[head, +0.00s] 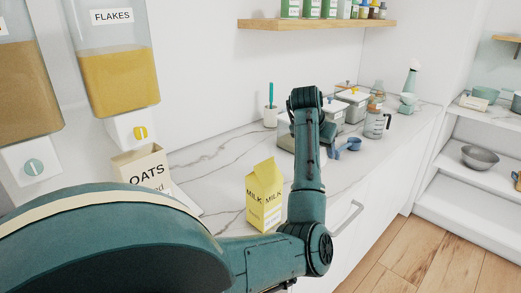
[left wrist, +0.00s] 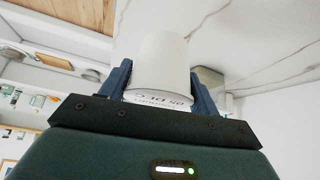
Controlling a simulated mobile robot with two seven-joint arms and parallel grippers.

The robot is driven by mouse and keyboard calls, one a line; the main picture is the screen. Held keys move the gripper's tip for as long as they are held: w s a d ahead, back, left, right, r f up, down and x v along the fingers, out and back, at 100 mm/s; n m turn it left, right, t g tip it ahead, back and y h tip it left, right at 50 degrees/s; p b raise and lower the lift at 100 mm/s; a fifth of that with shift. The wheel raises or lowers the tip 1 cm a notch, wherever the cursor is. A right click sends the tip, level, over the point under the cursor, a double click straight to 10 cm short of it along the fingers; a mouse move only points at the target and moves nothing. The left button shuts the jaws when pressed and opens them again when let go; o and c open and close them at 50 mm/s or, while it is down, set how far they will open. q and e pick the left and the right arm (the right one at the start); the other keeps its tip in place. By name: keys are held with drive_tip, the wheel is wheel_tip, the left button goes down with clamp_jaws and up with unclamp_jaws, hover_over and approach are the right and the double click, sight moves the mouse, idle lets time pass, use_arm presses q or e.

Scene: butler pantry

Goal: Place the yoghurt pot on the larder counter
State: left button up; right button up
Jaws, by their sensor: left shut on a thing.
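In the left wrist view a plain white pot (left wrist: 160,62) with dark, partly readable print near one end sits between the two blue fingers of my left gripper (left wrist: 160,88). The gripper is shut on it. The pale veined counter also shows in the left wrist view (left wrist: 270,30). I cannot tell whether the pot touches it. My right gripper is in neither view.
A yellow milk carton (head: 264,195) stands on the counter left of my forearm, with an oats box (head: 145,172) further left. A wooden shelf (head: 318,22) hangs above.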

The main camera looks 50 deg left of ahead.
use_arm(q)
drive_tip(key=shift+w+d+m+h, duration=0.4)
drive_tip(key=shift+w+d+m, duration=0.2)
drive_tip(key=shift+w+d, duration=0.25)
drive_tip(key=shift+w+d+f, duration=0.1)
drive_tip(key=shift+w, duration=0.1)
wheel_tip(320, 180, down, 10)
drive_tip(key=shift+r, duration=0.25)
drive_tip(key=shift+f, duration=0.1)
drive_tip(key=o, duration=1.1)
drive_tip(key=v, duration=1.2)
drive_tip(key=shift+s, duration=0.1)
